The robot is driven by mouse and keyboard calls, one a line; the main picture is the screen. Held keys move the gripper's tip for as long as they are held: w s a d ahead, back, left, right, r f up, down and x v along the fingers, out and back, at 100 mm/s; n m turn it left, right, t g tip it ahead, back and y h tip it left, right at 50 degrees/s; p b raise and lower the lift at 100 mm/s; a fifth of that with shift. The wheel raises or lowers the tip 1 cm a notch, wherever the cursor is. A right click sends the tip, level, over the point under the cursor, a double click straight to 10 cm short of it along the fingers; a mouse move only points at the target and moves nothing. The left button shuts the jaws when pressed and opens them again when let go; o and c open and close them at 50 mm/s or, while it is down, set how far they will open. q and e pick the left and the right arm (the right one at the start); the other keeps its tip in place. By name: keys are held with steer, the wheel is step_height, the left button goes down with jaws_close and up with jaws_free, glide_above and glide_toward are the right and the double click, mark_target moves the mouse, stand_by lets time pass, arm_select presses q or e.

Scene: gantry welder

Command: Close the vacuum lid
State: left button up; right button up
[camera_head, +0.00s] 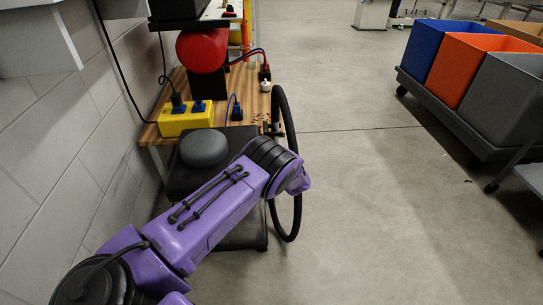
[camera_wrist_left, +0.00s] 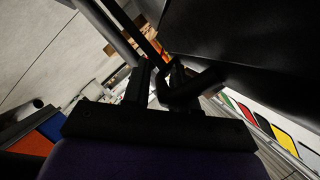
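A dark, boxy unit (camera_head: 184,178) stands low by the wall, with a rounded grey piece (camera_head: 204,148) on top. It looks like the vacuum, but I cannot make out its lid for certain. A black hose (camera_head: 296,205) loops down on its right side. My left arm reaches across the front of the unit and hides much of it. In the head view its fingers are hidden behind the wrist. In the left wrist view the black fingers of my left gripper (camera_wrist_left: 160,88) show beside a large dark panel (camera_wrist_left: 250,35). Whether they touch or hold something is unclear. My right gripper is out of view.
A white block wall (camera_head: 70,150) is close on the left. A cart with blue, orange and grey bins (camera_head: 490,75) stands right. The floor between is clear.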

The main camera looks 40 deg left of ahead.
arm_select(q)
steer(key=p+v, duration=0.2)
steer(key=v, duration=0.8)
steer(key=shift+d, duration=0.2)
steer(key=shift+s+r, duration=0.1)
steer(key=shift+s, duration=0.05)
